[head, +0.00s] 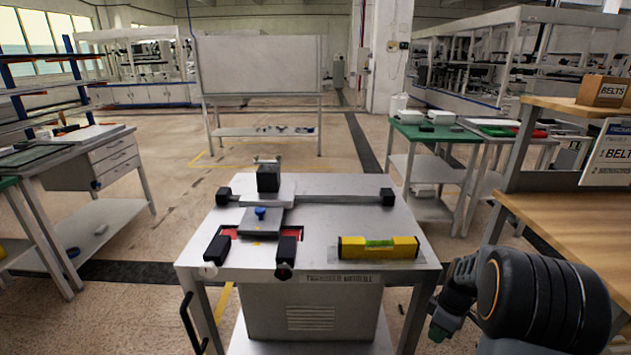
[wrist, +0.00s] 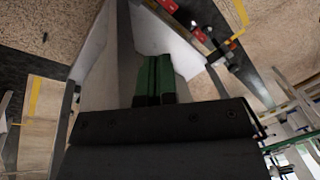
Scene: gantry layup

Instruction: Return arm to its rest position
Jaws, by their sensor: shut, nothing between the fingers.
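My gripper (wrist: 154,80) shows in the wrist view. Its two green and dark fingers are together and hold nothing. It hangs beside the worktable, with the table's side and legs behind the fingers. In the head view my arm is folded at the lower right, to the right of the table's front corner, and the fingers cannot be made out there.
The white worktable (head: 330,265) carries a yellow level (head: 378,247), a gantry fixture with black blocks (head: 268,178) and a blue knob (head: 261,213). A wooden bench (head: 575,205) stands close on the right. Open floor lies left of the table.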

